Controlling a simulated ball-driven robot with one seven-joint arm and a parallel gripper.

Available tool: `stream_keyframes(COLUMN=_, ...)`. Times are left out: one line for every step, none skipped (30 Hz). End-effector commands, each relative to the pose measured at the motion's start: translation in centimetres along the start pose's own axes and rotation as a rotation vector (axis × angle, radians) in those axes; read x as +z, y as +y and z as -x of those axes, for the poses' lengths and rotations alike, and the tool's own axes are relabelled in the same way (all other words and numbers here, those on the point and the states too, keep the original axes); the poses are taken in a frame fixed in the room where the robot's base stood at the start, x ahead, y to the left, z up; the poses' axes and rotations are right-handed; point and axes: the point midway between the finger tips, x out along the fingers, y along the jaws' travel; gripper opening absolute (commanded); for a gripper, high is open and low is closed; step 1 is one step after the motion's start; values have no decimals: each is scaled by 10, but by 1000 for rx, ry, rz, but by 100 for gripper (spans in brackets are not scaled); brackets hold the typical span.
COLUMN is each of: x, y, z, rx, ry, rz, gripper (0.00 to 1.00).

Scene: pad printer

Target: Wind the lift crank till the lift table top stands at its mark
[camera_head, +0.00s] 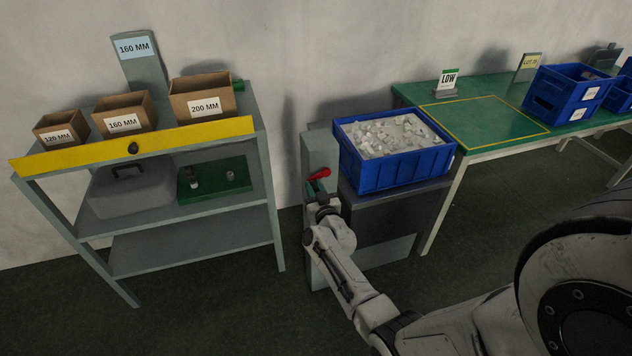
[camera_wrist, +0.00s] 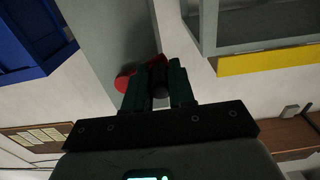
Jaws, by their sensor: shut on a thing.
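The lift table (camera_head: 425,191) has a dark top and body, and a blue crate (camera_head: 405,173) full of small pale parts stands on it. At its left side is a grey upright plate (camera_head: 318,148). The red crank handle (camera_head: 320,173) shows just above my gripper (camera_head: 317,196) in front of this plate. In the wrist view, the green fingers of my gripper (camera_wrist: 159,88) are shut around a dark part beside the red handle (camera_wrist: 126,80). My wrist and fingers hide the rest of the crank. I cannot make out the height mark.
A grey shelf rack (camera_head: 275,200) with a yellow front strip (camera_head: 180,140) and cardboard boxes stands left. Dark floor is free between rack and lift.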

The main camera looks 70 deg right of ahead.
Motion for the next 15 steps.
stream_keyframes(x=13, y=4, z=2, rx=5, ry=-6, rz=1, gripper=0)
stream_keyframes(x=14, y=5, z=2, rx=5, ry=-6, rz=1, gripper=0)
stream_keyframes(x=15, y=6, z=2, rx=5, ry=-6, rz=0, gripper=0)
stream_keyframes(x=15, y=6, z=2, rx=5, ry=-7, rz=0, gripper=0)
stream_keyframes(x=14, y=6, z=2, rx=5, ry=-7, rz=0, gripper=0)
stream_keyframes(x=14, y=6, z=2, rx=5, ry=-7, rz=0, gripper=0)
stream_keyframes(x=13, y=6, z=2, rx=4, ry=-7, rz=-1, gripper=0)
stream_keyframes(x=13, y=6, z=2, rx=4, ry=-8, rz=-1, gripper=0)
stream_keyframes(x=13, y=6, z=2, rx=4, ry=-8, rz=-1, gripper=0)
stream_keyframes(x=13, y=6, z=2, rx=4, ry=-8, rz=-1, gripper=0)
stream_keyframes(x=13, y=6, z=2, rx=4, ry=-8, rz=0, gripper=0)
stream_keyframes(x=13, y=6, z=2, rx=4, ry=-8, rz=0, gripper=0)
stream_keyframes(x=14, y=6, z=2, rx=4, ry=-7, rz=0, gripper=0)
stream_keyframes(x=14, y=6, z=2, rx=4, ry=-7, rz=-1, gripper=0)
stream_keyframes(x=16, y=7, z=2, rx=4, ry=-7, rz=-1, gripper=0)
